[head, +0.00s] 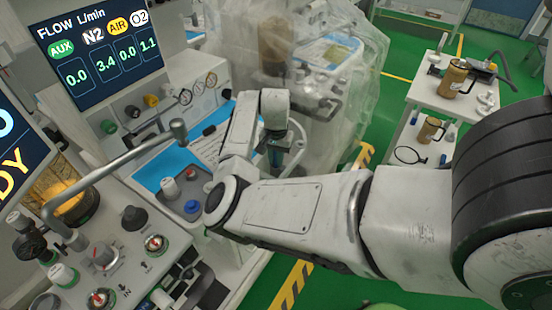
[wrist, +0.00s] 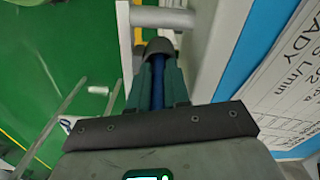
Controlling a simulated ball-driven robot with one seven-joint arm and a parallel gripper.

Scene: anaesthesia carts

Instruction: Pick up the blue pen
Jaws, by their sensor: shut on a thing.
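My gripper (wrist: 158,72) points away from the camera in the wrist view, with its two dark green fingers close together. It is shut on the blue pen (wrist: 158,88), which shows as a narrow blue strip between the fingers. A dark grey rounded piece sits at the fingertips; I cannot tell whether it belongs to the pen. In the head view my gripper (head: 275,155) hangs down beside the front edge of the cart's blue-and-white worktop. The pen cannot be made out there.
A pale rail (wrist: 163,17) lies just past the fingertips. The anaesthesia machine (head: 140,215) with knobs and a bent metal tube stands at left. A plastic-covered machine (head: 345,60) is behind my gripper. A white cart (head: 424,95) with jugs stands at right; green floor lies between.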

